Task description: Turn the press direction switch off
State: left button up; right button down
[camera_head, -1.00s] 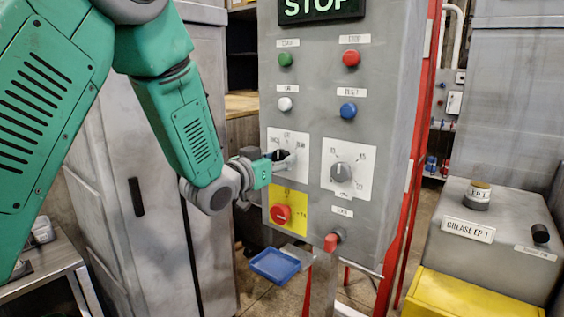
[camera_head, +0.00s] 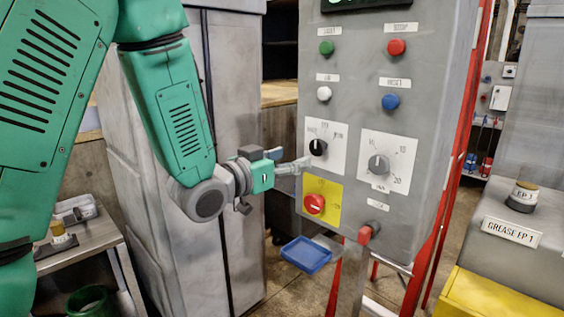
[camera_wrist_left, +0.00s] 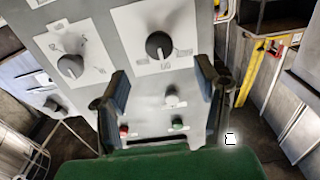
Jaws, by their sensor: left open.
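The press direction switch is a black knob (camera_head: 318,147) on a white label plate on the grey control panel (camera_head: 345,115). In the left wrist view this knob (camera_wrist_left: 158,45) shows upside down beyond my fingers. I cannot read its pointer's setting for sure. My left gripper (camera_head: 297,166) is at the panel's left edge, just left of and slightly below the knob, apart from it. Its two fingers (camera_wrist_left: 163,88) are spread with nothing between them. My right gripper is not in view.
A numbered dial (camera_head: 378,164) is right of the switch. A red knob (camera_head: 314,204) on a yellow plate is below it. Green, red, white and blue buttons (camera_head: 390,102) are above. A blue tray (camera_head: 306,254) hangs below. A grey cabinet (camera_head: 235,150) stands behind my arm.

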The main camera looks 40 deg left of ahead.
pick_arm(q)
jog(key=shift+s+a, duration=0.15)
jog(key=shift+s, duration=1.15)
jog(key=shift+f, duration=0.15)
jog(key=s+d+f+g+b, duration=0.2)
jog(key=f+g+b, duration=0.15)
jog(key=f, duration=1.15)
jog(key=s+d+f+g+b, duration=0.2)
jog(key=f+g, duration=0.2)
jog(key=f, duration=1)
jog(key=s+d+f+g+b, duration=0.2)
jog(key=s+f+g, duration=0.3)
jog(key=s+f, duration=0.6)
jog(key=s+d+f+g+y+b, duration=0.1)
jog(key=s+d+f+g, duration=0.3)
jog(key=s+f, duration=0.8)
notch_tip(320, 180, down, 2)
jog(key=shift+s+d+g+b, duration=0.15)
jog(key=shift+s+g+b, duration=0.1)
jog(key=shift+g+b, duration=0.3)
